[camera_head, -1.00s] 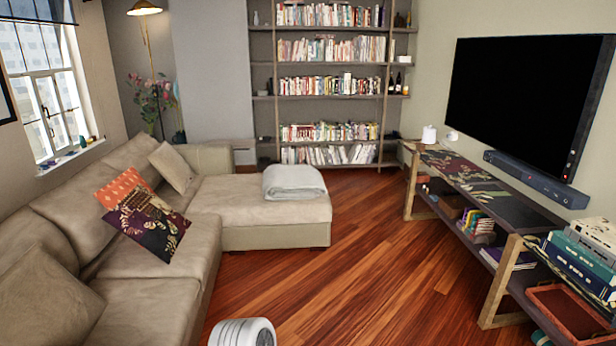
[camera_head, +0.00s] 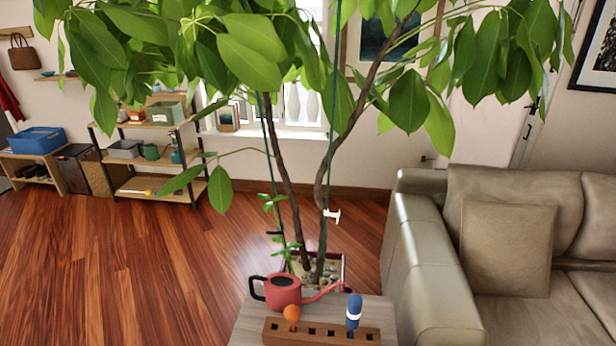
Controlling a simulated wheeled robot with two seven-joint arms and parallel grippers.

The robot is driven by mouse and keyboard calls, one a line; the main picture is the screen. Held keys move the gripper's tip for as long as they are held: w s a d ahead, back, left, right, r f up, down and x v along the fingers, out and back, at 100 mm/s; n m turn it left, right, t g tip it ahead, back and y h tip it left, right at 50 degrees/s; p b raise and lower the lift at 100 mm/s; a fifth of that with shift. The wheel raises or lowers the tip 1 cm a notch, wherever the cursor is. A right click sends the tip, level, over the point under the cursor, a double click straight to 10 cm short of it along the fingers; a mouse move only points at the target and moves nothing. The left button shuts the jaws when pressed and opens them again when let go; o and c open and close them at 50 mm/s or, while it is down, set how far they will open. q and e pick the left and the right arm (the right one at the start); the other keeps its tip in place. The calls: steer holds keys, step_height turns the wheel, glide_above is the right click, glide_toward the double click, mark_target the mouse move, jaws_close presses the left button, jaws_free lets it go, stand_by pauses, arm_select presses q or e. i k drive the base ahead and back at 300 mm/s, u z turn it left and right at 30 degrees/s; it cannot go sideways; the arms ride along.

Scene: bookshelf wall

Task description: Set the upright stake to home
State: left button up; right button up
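A tall leafy plant stands in a square pot (camera_head: 343,272) filled with stones. Two thin green stakes rise from the pot beside its two brown trunks (camera_head: 280,150). The left stake (camera_head: 270,160) leans a little, and the right stake (camera_head: 325,235) looks closer to upright. A small white clip (camera_head: 333,215) sits at the right stake, and a small dark piece sticks out near the left stake. Which stake the task means is not certain. Neither of my grippers is in view.
A grey stand (camera_head: 245,325) in front of the pot holds a red watering can (camera_head: 283,291) and a slotted wooden block (camera_head: 310,333) with orange and blue-topped tools. A beige sofa (camera_head: 425,270) is at right. Shelves (camera_head: 165,190) stand at back left. The left floor is clear.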

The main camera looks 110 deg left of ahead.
mark_target(340, 1)
steer(key=u, duration=2.15)
